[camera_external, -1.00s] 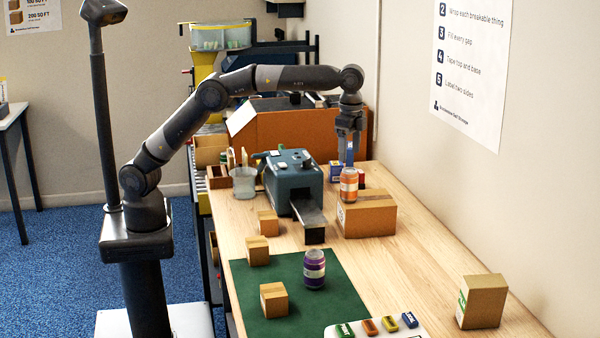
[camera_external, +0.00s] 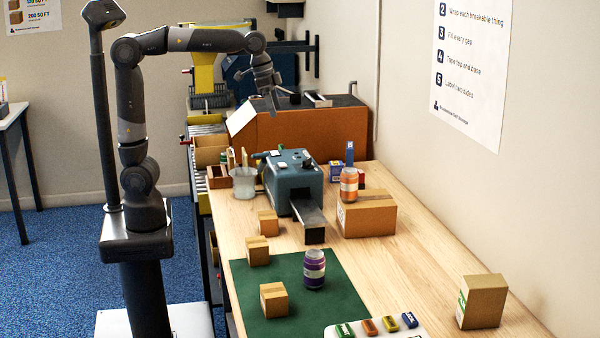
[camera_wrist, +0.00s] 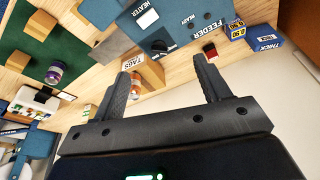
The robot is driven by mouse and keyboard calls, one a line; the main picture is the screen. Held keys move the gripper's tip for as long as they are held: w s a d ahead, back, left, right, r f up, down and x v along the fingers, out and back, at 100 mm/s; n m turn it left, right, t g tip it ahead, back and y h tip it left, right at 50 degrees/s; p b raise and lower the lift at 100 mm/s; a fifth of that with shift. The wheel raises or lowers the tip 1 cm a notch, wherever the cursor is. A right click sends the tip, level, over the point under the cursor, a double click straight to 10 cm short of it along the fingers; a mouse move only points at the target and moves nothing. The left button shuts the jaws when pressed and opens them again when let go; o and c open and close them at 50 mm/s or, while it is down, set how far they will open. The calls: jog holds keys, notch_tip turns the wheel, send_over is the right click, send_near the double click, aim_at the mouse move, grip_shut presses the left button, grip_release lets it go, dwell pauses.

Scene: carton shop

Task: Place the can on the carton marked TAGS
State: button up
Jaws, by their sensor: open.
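A can with an orange label (camera_external: 348,185) stands upright on top of the brown carton (camera_external: 368,216) on the bench. In the wrist view the carton carries a white TAGS label (camera_wrist: 133,62), and the can (camera_wrist: 136,82) shows partly behind one finger. My gripper (camera_external: 276,98) is raised behind and left of the carton, over the big orange-brown box, well apart from the can. In the wrist view my gripper (camera_wrist: 163,67) has its fingers spread with nothing between them.
A blue-grey feeder machine (camera_external: 292,180) stands left of the carton. A purple jar (camera_external: 314,269) and small cartons are on or near the green mat (camera_external: 335,300). Another carton (camera_external: 482,302) stands at the front right. Small blue boxes (camera_wrist: 266,38) are behind the can.

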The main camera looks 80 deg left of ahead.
jog(key=s+a+f+n+t, duration=0.1)
jog(key=s+a+f, duration=0.1)
jog(key=s, duration=0.5)
jog(key=s+a+f+n, duration=0.1)
jog(key=s+a+f, duration=0.2)
jog(key=s+f, duration=0.2)
jog(key=s+a+f+n+t+y, duration=0.1)
jog(key=s+a+f, duration=0.2)
jog(key=s, duration=0.5)
jog(key=shift+s+f+n+t, duration=0.3)
jog(key=shift+s+f+n, duration=0.1)
jog(key=shift+f, duration=0.2)
jog(key=shift+a, duration=0.1)
